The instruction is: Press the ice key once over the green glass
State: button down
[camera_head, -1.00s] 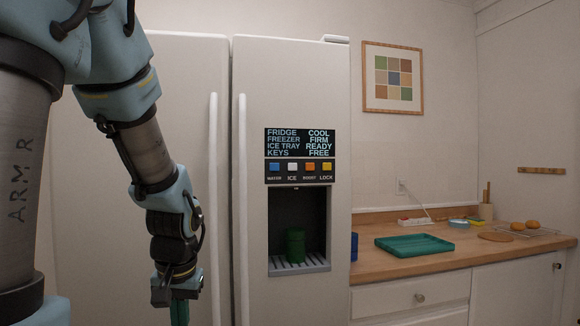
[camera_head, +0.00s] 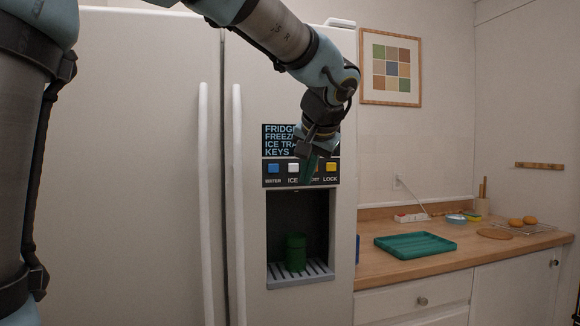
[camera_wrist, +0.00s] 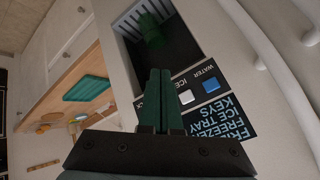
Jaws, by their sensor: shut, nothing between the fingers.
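The white ice key (camera_head: 293,168) sits in the key row on the freezer door, between the blue water key (camera_head: 273,168) and the boost key, which my gripper hides. In the wrist view the ice key (camera_wrist: 186,97) shows just right of my fingers. The green glass (camera_head: 295,252) stands upright on the slatted tray (camera_head: 300,275) in the dispenser recess; it is dim in the wrist view (camera_wrist: 151,30). My gripper (camera_head: 307,179) is shut and empty, in front of the panel right of the ice key. I cannot tell whether it touches the panel.
The yellow lock key (camera_head: 331,167) is right of my gripper. My arm covers the right part of the display (camera_head: 278,140). Two vertical door handles (camera_head: 238,200) stand out to the left. A counter with a green tray (camera_head: 415,245) is at the right.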

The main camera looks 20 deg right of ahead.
aim_at(299, 164)
jog(key=shift+s+d+r, duration=0.15)
jog(key=shift+d+r, duration=0.35)
jog(key=shift+r, duration=0.2)
jog(key=shift+w+d+p, duration=0.2)
jog(key=shift+w+p, duration=0.5)
jog(key=shift+w, duration=0.75)
jog(key=shift+w+d+p, duration=0.15)
jog(key=shift+w+p, duration=0.5)
jog(key=shift+w, duration=0.85)
jog(key=shift+w+d+p, duration=0.2)
jog(key=shift+w+p, duration=0.5)
jog(key=shift+w, duration=0.75)
jog(key=shift+w, duration=0.1)
jog(key=shift+w, duration=0.3)
